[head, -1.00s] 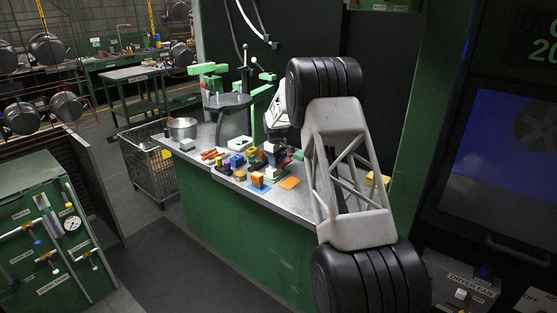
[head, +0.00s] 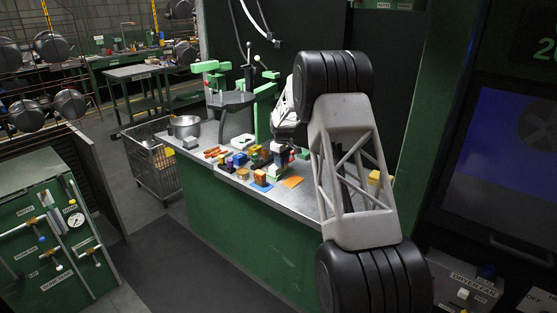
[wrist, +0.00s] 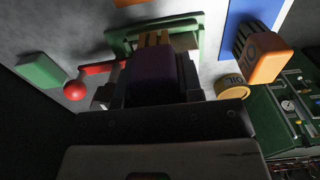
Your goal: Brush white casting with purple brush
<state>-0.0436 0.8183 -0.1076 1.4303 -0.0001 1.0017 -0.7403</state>
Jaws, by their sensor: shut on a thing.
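The purple brush (wrist: 152,72), with tan bristles at its far end, is between the fingers of my gripper (wrist: 152,92) in the wrist view. My gripper is shut on it. The bristle end lies over a green holder (wrist: 120,44), and I cannot tell whether they touch. In the head view my gripper (head: 281,148) is low over the cluttered part of the bench, and the brush is too small to make out. A small white piece (head: 241,141) lies on the bench left of my gripper. I cannot tell whether it is the white casting.
In the wrist view a red ball-ended handle (wrist: 75,90), green block (wrist: 40,70), orange block (wrist: 267,58) and yellow tin (wrist: 232,85) crowd around my gripper.

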